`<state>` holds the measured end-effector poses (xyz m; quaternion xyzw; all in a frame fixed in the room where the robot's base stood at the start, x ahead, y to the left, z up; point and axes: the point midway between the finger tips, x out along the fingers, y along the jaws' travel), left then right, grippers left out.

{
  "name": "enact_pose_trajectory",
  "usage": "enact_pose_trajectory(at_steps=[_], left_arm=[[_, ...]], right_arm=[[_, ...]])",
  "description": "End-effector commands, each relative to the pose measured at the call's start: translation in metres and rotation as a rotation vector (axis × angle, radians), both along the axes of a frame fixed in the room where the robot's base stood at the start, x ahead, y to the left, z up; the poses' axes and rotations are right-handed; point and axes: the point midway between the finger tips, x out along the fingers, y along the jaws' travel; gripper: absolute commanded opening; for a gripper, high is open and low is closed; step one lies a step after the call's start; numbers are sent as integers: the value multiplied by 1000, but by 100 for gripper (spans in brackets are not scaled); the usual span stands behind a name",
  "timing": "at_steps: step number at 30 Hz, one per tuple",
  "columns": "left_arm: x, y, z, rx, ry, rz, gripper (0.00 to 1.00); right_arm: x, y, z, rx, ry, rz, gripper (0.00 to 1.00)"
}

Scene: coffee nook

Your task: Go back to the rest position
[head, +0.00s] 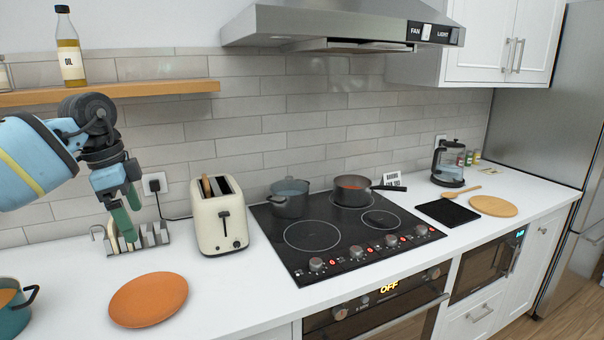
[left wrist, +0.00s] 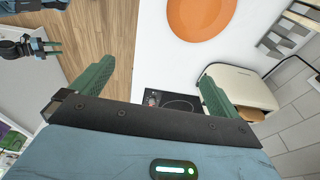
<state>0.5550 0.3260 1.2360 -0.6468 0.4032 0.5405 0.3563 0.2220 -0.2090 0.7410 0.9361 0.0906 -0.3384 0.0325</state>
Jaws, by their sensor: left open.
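My left gripper (head: 127,218) hangs fingers-down at the left of the head view, in front of the tiled wall and over the toast rack (head: 152,238). Its green fingers are apart in the left wrist view (left wrist: 152,85), with nothing between them. A pale slice stands at the left end of the rack, partly hidden by the fingers. The cream toaster (head: 222,224) stands to the right, with a brown slice showing in its slot. A dark gripper, likely my right one (left wrist: 48,46), shows small at the upper left of the left wrist view; its opening is unclear.
An orange plate (head: 148,299) lies on the white counter, with a teal pot (head: 14,312) at the left edge. A shelf (head: 150,90) with an oil bottle (head: 70,52) is above my left arm. Two pots stand on the black cooktop (head: 306,262).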

Motion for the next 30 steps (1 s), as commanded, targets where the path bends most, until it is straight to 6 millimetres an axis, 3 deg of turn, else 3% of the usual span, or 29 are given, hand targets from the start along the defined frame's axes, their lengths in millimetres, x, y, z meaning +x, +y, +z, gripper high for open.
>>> enact_pose_trajectory(at_steps=[1,3,11,18,24,30], left_arm=[[-1,0,3,-1,-5,-1,100],[2,-24,-20,-57,-2,-93,100],[-2,-104,-82,-298,-36,-376,100],[-31,-201,-141,-680,-144,-629,100],[-63,-267,-167,-1035,-319,-693,100],[-84,-300,-179,-1317,-544,-576,100]], right_arm=[[2,0,2,0,-7,0,42],[2,0,2,0,-5,-1,42],[2,0,2,1,-6,-1,42],[4,0,3,1,-9,-1,42],[0,0,1,1,-2,-1,42],[0,0,0,1,-1,-1,42]])
